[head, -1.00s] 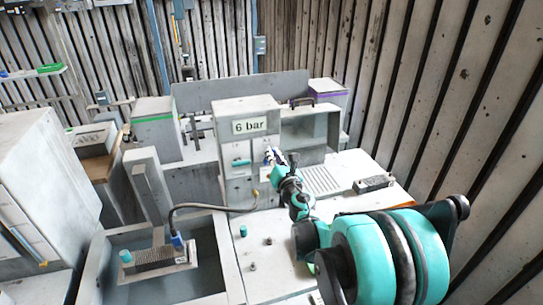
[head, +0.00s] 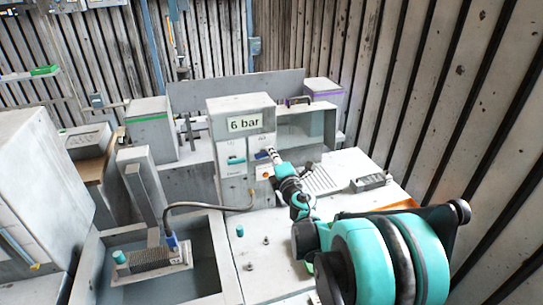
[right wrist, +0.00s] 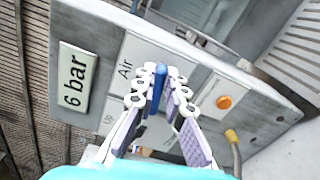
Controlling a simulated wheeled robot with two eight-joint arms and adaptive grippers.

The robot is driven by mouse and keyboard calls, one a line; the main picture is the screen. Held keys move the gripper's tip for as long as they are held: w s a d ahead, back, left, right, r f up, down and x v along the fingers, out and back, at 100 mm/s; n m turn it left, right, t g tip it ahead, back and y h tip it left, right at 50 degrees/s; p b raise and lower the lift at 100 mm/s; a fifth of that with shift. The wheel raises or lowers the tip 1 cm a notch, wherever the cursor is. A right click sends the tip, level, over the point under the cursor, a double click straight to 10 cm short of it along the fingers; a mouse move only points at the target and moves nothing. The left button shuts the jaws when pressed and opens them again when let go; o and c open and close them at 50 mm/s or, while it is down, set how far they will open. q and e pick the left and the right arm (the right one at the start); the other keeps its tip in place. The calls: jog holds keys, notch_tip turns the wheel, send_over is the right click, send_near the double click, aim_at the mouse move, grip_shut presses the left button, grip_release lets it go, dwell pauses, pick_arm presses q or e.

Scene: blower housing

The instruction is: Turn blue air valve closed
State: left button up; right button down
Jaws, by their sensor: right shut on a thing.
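The blue air valve handle (right wrist: 160,76) is on the front panel of the grey "6 bar" cabinet (head: 230,108), beside the "Air" label (right wrist: 126,68). In the right wrist view my right gripper (right wrist: 159,90) has its fingers on both sides of the blue handle and is shut on it. In the head view the right gripper (head: 272,154) reaches the panel from the right and hides most of the valve. My left gripper is not in view.
A teal handle (head: 236,160) sits left of the valve on the same panel, and an orange button (right wrist: 224,102) is beside it. A hose (head: 200,204) runs from the cabinet to a sink-like basin (head: 209,262). A bench with small pegs lies below the arm.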

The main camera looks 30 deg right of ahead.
jog(key=shift+f+m, duration=0.2)
jog(key=shift+m, duration=1)
jog(key=c, duration=1.6)
grip_release()
jog(key=shift+s, duration=0.15)
jog(key=v, duration=1.1)
jog(key=shift+s+a, duration=0.15)
jog(key=shift+s, duration=0.25)
